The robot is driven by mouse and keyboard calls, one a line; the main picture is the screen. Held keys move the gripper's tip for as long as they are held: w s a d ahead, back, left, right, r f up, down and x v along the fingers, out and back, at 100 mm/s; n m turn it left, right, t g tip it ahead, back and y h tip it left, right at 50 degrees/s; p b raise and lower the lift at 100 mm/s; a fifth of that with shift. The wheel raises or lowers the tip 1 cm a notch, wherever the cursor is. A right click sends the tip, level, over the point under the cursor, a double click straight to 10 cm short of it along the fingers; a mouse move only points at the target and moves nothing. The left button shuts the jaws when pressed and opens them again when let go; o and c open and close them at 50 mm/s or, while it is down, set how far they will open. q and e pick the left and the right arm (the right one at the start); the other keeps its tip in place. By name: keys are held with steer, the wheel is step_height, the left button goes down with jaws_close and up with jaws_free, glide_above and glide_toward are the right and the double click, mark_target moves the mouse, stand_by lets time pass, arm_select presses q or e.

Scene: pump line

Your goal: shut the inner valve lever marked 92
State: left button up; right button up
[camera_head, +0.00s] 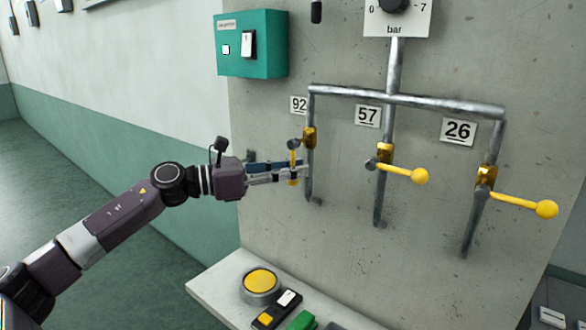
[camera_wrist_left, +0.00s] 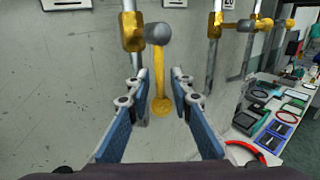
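The valve marked 92 (camera_head: 309,137) is on the leftmost pipe, below its number plate (camera_head: 299,105). Its yellow lever (camera_head: 294,158) hangs down, roughly in line with the pipe, partly hidden by my fingers in the head view. My left gripper (camera_head: 305,171) reaches in from the left at this lever. In the left wrist view the lever (camera_wrist_left: 161,88) hangs between the two blue-padded fingers of the gripper (camera_wrist_left: 160,76), with a gap on each side. The gripper is open and not closed on it. My right gripper is not in view.
Valve levers 57 (camera_head: 405,173) and 26 (camera_head: 520,203) stick out sideways to the right. A teal switch box (camera_head: 262,55) hangs upper left on the wall. A ledge (camera_head: 222,283) below carries a yellow button (camera_head: 260,281) and switches.

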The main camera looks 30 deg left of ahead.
arm_select(q)
jaws_close()
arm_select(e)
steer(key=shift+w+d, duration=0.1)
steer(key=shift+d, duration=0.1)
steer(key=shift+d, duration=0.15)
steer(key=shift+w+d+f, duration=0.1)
